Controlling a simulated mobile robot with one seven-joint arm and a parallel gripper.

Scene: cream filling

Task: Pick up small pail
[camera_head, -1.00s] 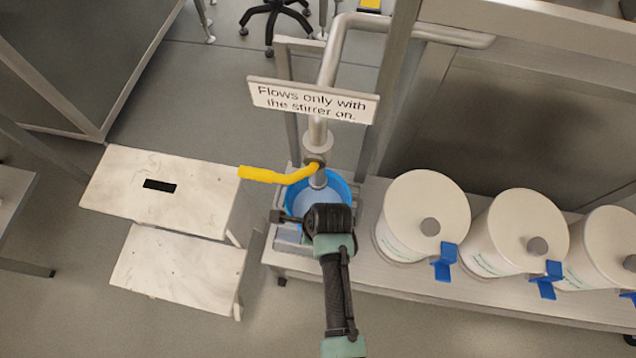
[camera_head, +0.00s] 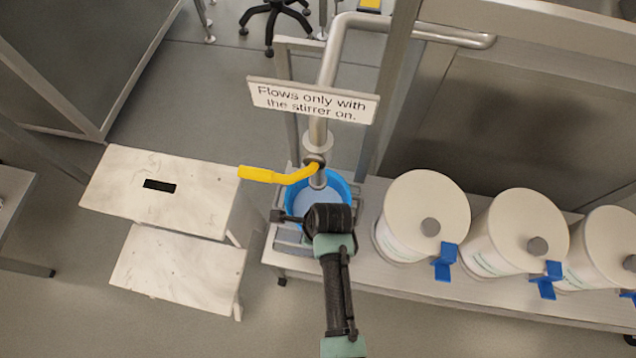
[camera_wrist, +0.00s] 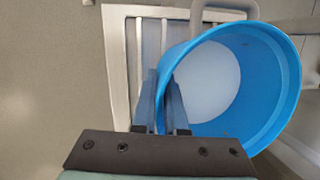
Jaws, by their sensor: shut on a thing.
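The small pail is a blue open bucket with a pale inside, standing under the pipe outlet. In the head view its rim (camera_head: 347,184) shows behind my gripper (camera_head: 284,216). In the wrist view the pail (camera_wrist: 283,75) fills the upper right, tilted in the picture. My gripper (camera_wrist: 164,90) is shut on the pail's near left wall, with its two fingers side by side at the rim. The head view hides the pail's lower front behind my wrist. I cannot tell whether the pail is clear of the rack.
A metal rack (camera_head: 283,236) lies under the pail. A yellow valve lever (camera_head: 262,175) and a sign (camera_head: 313,101) are close above. White lidded containers (camera_head: 424,205) with blue taps stand on the bench to the right. A pale step stool (camera_head: 178,268) is at left.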

